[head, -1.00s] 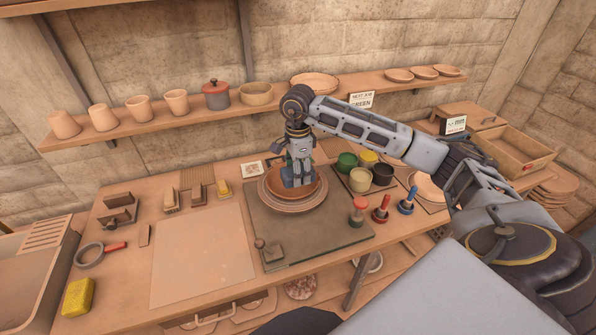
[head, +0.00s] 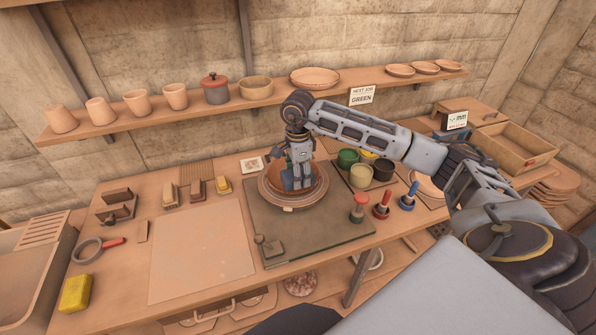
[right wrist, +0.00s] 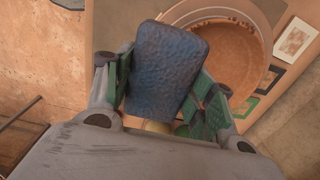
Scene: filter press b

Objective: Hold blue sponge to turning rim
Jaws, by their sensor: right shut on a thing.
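There the bowl (right wrist: 225,57) shows behind and right of the sponge, which overlaps the bowl's left side. I cannot tell whether the sponge touches the rim. My left gripper is not in view.
A small block tool (head: 268,246) sits on the board (head: 330,232) in front. A bare pale mat (head: 202,252) lies left. A shelf (head: 200,112) runs behind.

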